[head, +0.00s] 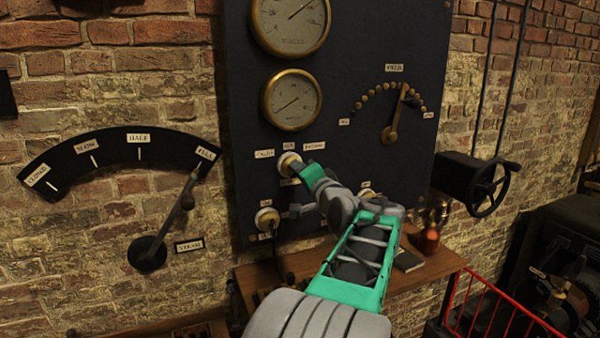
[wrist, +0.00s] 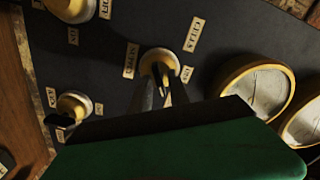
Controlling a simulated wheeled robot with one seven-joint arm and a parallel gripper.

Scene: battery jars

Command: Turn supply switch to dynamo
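The supply switch (head: 289,161) is a round cream-and-brass knob on the dark panel, below the two gauges. Small labels stand around it; the DYNAMO label (head: 314,146) is at its upper right in the head view. In the wrist view the switch (wrist: 160,62) has a dark lever, with the CELLS label (wrist: 194,34) and SUPPLY label (wrist: 131,60) near it. My gripper (wrist: 163,88) is at the switch, its two fingers on either side of the lever. Whether they press on it is unclear. The gripper body hides the panel below.
Another knob (head: 267,219) is at lower left and one (head: 366,194) at right, near my arm. A shelf (head: 440,266) with a bottle (head: 429,240) runs below the panel. A steam lever (head: 172,222) is at left, a handwheel (head: 490,188) at right.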

